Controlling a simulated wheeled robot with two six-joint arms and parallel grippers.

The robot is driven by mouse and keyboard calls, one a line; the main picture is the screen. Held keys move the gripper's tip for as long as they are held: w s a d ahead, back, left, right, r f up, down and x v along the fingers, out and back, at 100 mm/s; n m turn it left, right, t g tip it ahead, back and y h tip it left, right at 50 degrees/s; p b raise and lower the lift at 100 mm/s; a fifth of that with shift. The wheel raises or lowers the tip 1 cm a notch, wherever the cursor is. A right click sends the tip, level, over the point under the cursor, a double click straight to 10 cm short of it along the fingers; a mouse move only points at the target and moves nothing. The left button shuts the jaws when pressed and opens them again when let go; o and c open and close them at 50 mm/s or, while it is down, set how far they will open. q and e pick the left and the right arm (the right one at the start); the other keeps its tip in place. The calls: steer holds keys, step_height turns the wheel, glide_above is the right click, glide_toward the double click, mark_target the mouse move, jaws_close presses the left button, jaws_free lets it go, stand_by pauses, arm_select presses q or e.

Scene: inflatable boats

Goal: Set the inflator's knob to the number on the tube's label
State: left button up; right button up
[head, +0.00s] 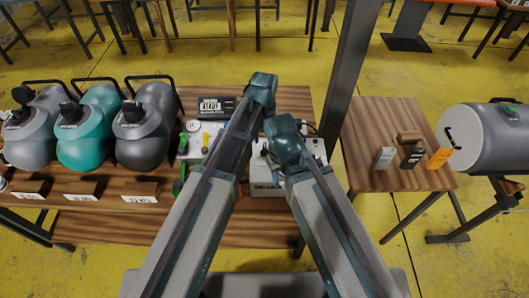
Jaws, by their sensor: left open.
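A white boxy unit (268,188) with dark lettering on its front stands on the middle table, partly behind my arms. A smaller white device (190,148) with a round gauge and yellow and green parts is left of it. Which part is the inflator's knob, and its setting, I cannot tell. A grey tube (482,140) lies on a stand at right, with an orange label (439,158) by its near end; its number is unreadable. My left arm's teal upper joint (262,88) is above the middle table. Its gripper is open, its fingers hard to make out. My right gripper is hidden.
Two grey rounded vessels and a teal one (88,128) stand at left, with labelled wooden blocks in front. A small side table (385,110) holds a grey box (384,158), a black box and a wooden block. A dark post (345,70) rises between the tables.

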mark_target(265, 148)
arm_select(q)
step_height(265, 148, down, 5)
steer(key=b, duration=0.4)
steer(key=shift+f, duration=0.1)
jaws_close()
